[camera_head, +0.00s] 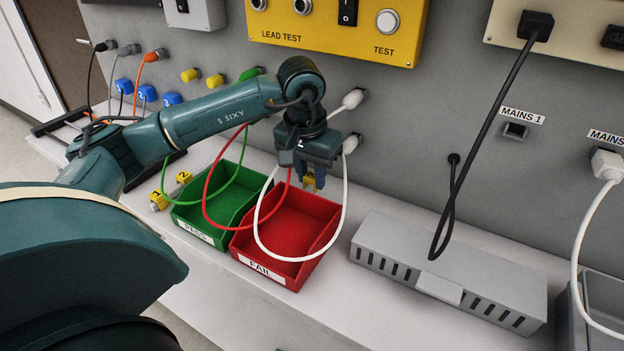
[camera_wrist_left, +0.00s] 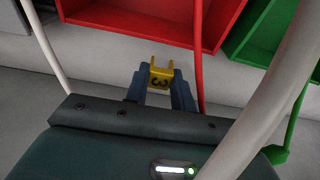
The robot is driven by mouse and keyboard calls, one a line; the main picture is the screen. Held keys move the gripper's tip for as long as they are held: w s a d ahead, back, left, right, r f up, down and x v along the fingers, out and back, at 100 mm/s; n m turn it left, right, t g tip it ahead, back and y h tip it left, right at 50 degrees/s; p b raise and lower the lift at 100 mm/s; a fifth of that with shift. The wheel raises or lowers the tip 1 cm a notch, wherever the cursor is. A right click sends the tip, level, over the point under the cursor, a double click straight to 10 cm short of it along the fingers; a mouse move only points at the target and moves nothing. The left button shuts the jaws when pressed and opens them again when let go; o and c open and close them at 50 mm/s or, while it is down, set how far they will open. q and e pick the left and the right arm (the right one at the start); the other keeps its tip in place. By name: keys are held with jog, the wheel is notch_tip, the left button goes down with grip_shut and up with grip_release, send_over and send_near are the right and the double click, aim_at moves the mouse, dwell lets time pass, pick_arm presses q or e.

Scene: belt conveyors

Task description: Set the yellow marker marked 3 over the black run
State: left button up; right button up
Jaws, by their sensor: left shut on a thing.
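My left gripper (camera_head: 312,180) is shut on the yellow marker marked 3 (camera_wrist_left: 161,76) and holds it in the air above the red tray. In the head view the marker (camera_head: 310,182) shows below the fingers; in the left wrist view its two open prongs point away from the gripper. Another thin black cable (camera_head: 90,72) hangs from a plug at far left. My right gripper is not in view.
Green PASS (camera_head: 196,231) and red FAIL (camera_head: 262,270) trays stand on the bench. Red (camera_head: 206,195), green (camera_head: 198,203) and white (camera_head: 256,225) cables loop around them, near my gripper. Yellow markers 1 (camera_head: 158,201) and 2 (camera_head: 184,177) are left of the trays. The grey slotted box (camera_head: 395,240) stands right.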

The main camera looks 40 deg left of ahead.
pick_arm(q)
jog(key=shift+f, duration=0.75)
jog(key=shift+w+f, duration=0.2)
jog(key=shift+f, duration=0.45)
jog(key=o, duration=1)
jog(key=shift+r, duration=0.1)
jog(key=shift+c, duration=0.2)
